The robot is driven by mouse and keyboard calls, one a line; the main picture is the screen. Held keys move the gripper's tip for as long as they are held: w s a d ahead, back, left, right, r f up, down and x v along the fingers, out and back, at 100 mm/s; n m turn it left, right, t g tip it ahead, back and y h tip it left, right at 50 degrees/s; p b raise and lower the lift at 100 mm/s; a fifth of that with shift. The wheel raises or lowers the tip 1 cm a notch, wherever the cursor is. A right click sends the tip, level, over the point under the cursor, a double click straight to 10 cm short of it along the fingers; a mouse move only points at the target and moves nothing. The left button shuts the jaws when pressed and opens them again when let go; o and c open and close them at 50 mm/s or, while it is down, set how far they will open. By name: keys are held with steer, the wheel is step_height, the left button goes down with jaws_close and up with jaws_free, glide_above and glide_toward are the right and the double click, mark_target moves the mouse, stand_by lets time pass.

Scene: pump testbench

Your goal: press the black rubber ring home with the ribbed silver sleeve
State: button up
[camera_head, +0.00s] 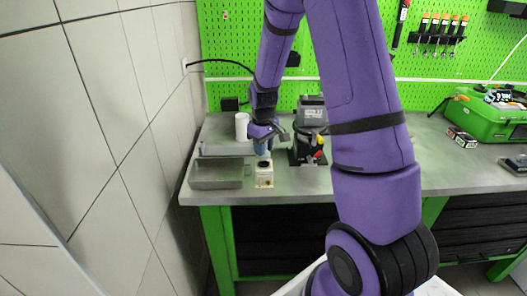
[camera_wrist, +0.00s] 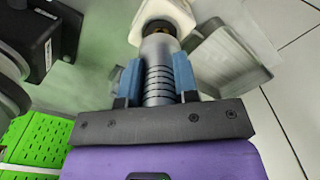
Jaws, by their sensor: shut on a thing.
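My gripper (camera_wrist: 158,68) is shut on the ribbed silver sleeve (camera_wrist: 159,82), with one blue finger on each side of it. The sleeve's smooth end points at a cream block (camera_wrist: 143,14) with a dark, brownish opening. In the head view my gripper (camera_head: 263,147) is just above this block (camera_head: 264,180), which stands upright on the bench. A dark spot shows on the block's top. I cannot tell the black rubber ring apart from the opening, nor whether the sleeve touches it.
A grey metal tray (camera_head: 215,179) stands close left of the block. A white cylinder (camera_head: 242,125) stands behind. A dark pump unit (camera_head: 311,142) is to the right. The bench front between is clear.

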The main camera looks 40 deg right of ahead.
steer(key=shift+r, duration=1.55)
